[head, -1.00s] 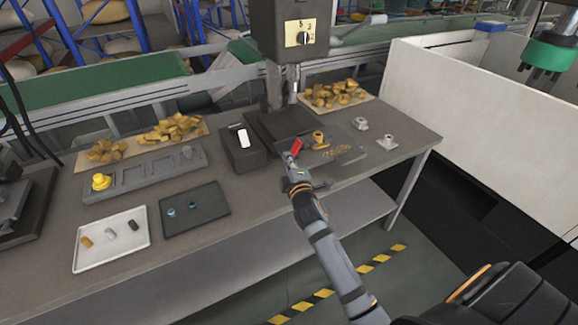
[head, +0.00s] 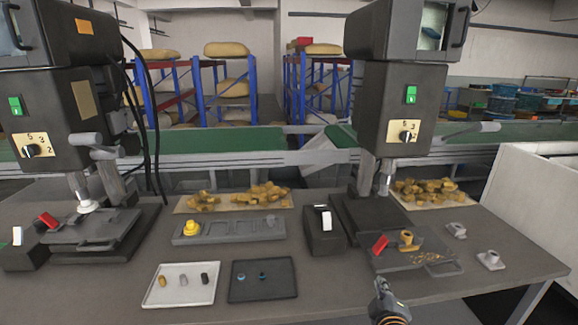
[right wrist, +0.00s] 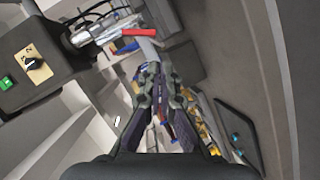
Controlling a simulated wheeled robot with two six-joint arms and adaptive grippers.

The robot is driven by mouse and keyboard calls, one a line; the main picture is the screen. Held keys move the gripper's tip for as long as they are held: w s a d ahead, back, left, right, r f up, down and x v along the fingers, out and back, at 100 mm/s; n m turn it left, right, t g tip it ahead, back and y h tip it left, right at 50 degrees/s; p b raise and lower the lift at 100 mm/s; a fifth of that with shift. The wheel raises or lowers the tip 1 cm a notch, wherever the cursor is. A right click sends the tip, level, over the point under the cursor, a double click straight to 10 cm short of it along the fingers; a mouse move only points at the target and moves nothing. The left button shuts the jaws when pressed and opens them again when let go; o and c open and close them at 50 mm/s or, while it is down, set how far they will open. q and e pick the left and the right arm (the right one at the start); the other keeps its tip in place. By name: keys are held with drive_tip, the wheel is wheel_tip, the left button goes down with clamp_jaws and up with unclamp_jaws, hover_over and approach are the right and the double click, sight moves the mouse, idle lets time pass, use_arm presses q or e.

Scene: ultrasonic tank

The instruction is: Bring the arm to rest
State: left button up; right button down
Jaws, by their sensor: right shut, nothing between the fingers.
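My right gripper (head: 380,284) shows at the front edge of the grey workbench (head: 335,286), low in the head view, shut and empty. Its two dark fingers also show in the right wrist view (right wrist: 155,72), close together with nothing held between them. In the head view it is in front of the right machine, a little below the red handle (head: 379,244) and apart from it. My left gripper is not in view.
Two grey machines with switch plates (head: 402,132) stand on the bench. A white tray (head: 180,297), a dark tray (head: 263,292), a slotted grey holder (head: 228,238) with a yellow part (head: 191,228), and a black box (head: 324,240) lie between them. A white wall (head: 540,200) stands at right.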

drive_tip(key=s+a+f+m+g+y, duration=0.2)
drive_tip(key=s+f+m+g, duration=0.3)
drive_tip(key=s, duration=0.7)
drive_tip(key=s+a+f+m+g+y, duration=0.15)
drive_tip(key=s+f+m+g, duration=0.35)
drive_tip(key=s, duration=0.6)
wheel_tip(320, 180, down, 26)
drive_tip(key=s+d+g, duration=0.1)
drive_tip(key=d+g, duration=0.1)
drive_tip(key=s+d+f+g, duration=0.1)
drive_tip(key=s+f, duration=1.6)
drive_tip(key=s, duration=0.2)
drive_tip(key=shift+s+d+f, duration=0.2)
drive_tip(key=shift+d+f, duration=0.05)
drive_tip(key=shift+d, duration=0.05)
